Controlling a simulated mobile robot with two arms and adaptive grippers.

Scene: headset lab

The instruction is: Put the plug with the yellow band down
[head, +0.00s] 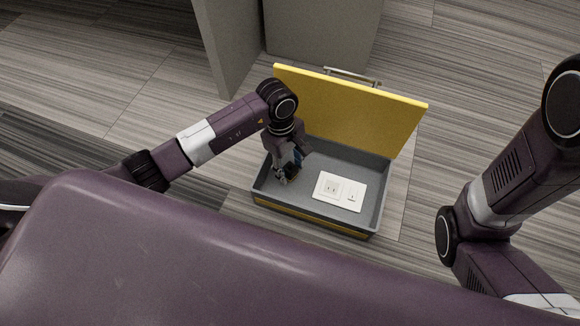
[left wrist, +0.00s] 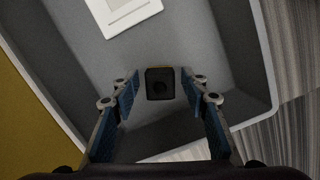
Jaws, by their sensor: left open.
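The plug (left wrist: 160,84) is a small black block in the left wrist view, with a thin strip of yellow at its far edge. It is between the two blue-padded fingers of my left gripper (head: 286,175), with a visible gap on each side. The left gripper is open and reaches down into the left part of the grey case (head: 375,205). In the head view the gripper mostly hides the plug. I cannot tell for certain whether the plug touches the case floor. My right gripper is out of view; only its arm shows at the right.
The case's yellow lid (head: 350,110) stands open at the back. A white socket panel (head: 340,192) lies in the case, right of my left gripper; its edge also shows in the left wrist view (left wrist: 125,12). The case walls surround the gripper. A grey cabinet (head: 320,35) stands behind.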

